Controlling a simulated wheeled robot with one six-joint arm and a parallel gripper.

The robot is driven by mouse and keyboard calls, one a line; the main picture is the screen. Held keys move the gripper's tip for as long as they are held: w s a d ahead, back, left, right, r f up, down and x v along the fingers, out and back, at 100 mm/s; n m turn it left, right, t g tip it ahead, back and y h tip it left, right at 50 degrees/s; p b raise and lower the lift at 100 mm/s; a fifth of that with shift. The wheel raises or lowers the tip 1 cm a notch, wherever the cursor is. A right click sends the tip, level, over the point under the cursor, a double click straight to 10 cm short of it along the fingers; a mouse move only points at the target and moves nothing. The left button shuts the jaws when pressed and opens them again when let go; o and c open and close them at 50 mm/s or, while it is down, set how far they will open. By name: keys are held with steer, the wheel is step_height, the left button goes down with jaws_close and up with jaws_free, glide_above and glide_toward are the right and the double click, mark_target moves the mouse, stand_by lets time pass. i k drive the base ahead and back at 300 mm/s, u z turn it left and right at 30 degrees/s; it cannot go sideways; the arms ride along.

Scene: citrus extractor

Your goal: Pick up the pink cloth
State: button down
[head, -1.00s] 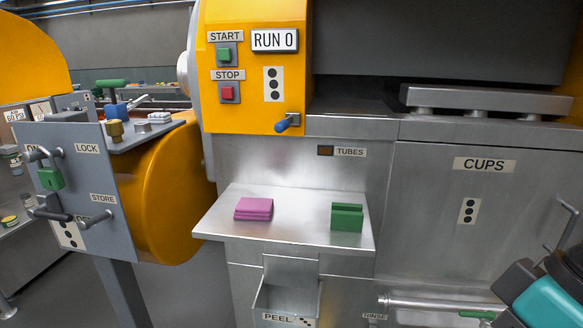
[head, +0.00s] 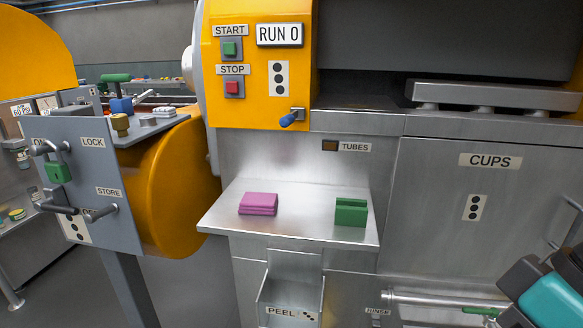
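The pink cloth (head: 258,204) lies folded in a small stack on the left part of a steel shelf (head: 300,231), below the yellow control panel. Nothing covers it. My gripper's fingers are not in view. Only a dark and teal part of my arm shows at the lower right corner, well to the right of the cloth and apart from it.
A green slotted block (head: 351,212) stands on the same shelf, right of the cloth. A grey panel (head: 80,180) with handles and a yellow drum (head: 175,190) stand to the left. A PEEL chute (head: 290,295) is below the shelf. Bare shelf lies between cloth and block.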

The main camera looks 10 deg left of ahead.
mark_target(264, 203)
steer(key=u, duration=0.5)
steer(key=k, duration=0.55)
steer(key=u, duration=1.05)
steer(key=i, duration=1.35)
steer(key=z, duration=0.85)
steer(key=i, duration=0.2)
steer(key=z, duration=0.3)
